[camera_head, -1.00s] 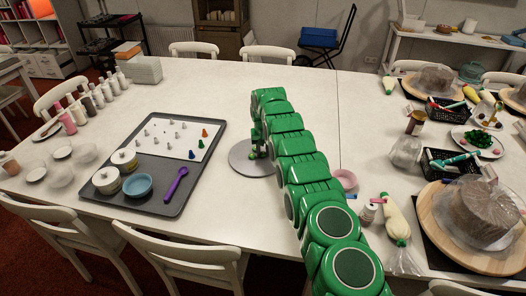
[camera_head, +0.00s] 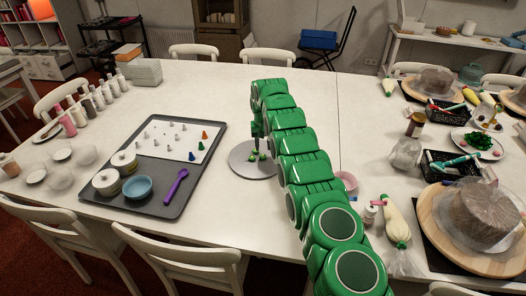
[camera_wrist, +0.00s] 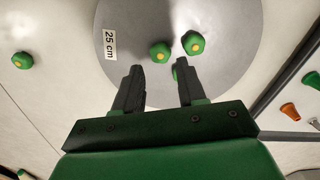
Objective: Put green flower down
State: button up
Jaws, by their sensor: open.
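A round grey disc (camera_head: 241,168) lies on the white table right of the tray; it shows from above in the wrist view, with a "25 cm" label (camera_wrist: 110,44). Two green flowers with yellow centres rest on it, one at left (camera_wrist: 159,52) and one at right (camera_wrist: 193,42). A third green piece (camera_wrist: 176,70) shows partly, overlapped by my right finger. Another green flower (camera_wrist: 22,60) lies off the disc. My gripper (camera_head: 257,137) is above the disc, pointing down. Its fingers (camera_wrist: 160,84) are apart with nothing held between them.
The grey tray (camera_head: 150,196) at left holds small coloured cones, jars, a blue bowl (camera_head: 138,187) and a purple spoon (camera_head: 176,186). Right of my arm are a pink ring (camera_head: 346,181), a piping bag (camera_head: 396,222) and a wrapped cake (camera_head: 456,209). The table behind the disc is clear.

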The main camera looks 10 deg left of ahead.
aim_at(264, 155)
jog(key=shift+r, duration=1.5)
jog(key=s+d+r+m, duration=0.1)
jog(key=s+d+r, duration=0.2)
jog(key=d+r, duration=0.35)
jog(key=s+d+r, duration=0.3)
jog(key=d+r, duration=0.2)
jog(key=r, duration=0.3)
jog(key=s+d+r+m, duration=0.1)
jog(key=s+d+r, duration=0.9)
jog(key=s, duration=0.4)
jog(key=s+d+r, duration=0.1)
jog(key=s+d, duration=0.2)
jog(key=s, duration=0.4)
jog(key=s+d+r+m+g, duration=0.1)
jog(key=s+d, duration=0.2)
jog(key=s, duration=0.4)
jog(key=s+d+r, duration=0.1)
jog(key=s+d, duration=0.2)
jog(key=s, duration=0.3)
jog(key=s+d+f, duration=0.1)
jog(key=s+f, duration=0.1)
jog(key=s, duration=0.9)
jog(key=s+d+f, duration=0.2)
jog(key=s+f, duration=0.1)
jog(key=s, duration=0.8)
jog(key=shift+s+m+g, duration=0.3)
jog(key=shift+g, duration=0.1)
jog(key=shift+f, duration=0.1)
